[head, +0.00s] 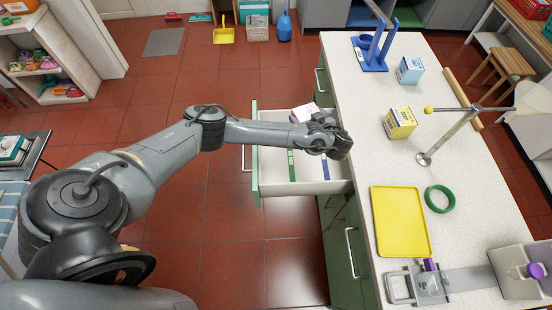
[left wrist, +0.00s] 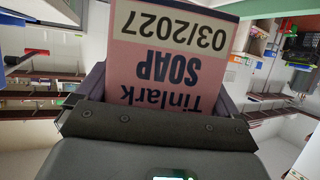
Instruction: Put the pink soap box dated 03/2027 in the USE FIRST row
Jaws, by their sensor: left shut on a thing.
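My left gripper (head: 322,127) is shut on the pink soap box (head: 306,111) over the open drawer (head: 272,188). In the head view the arm and gripper hide much of the box. In the left wrist view the soap box (left wrist: 165,50) sits between the fingers, its print upside down: "03/2027", "SOAP", "Tinlark". The drawer is white inside, with a green strip (head: 291,165) and a blue strip (head: 325,168). I cannot read a USE FIRST label. Whether the box touches the drawer floor, I cannot tell. My right gripper is not in view.
The pale counter (head: 465,195) is right of the drawer. Red floor left of the drawer is clear.

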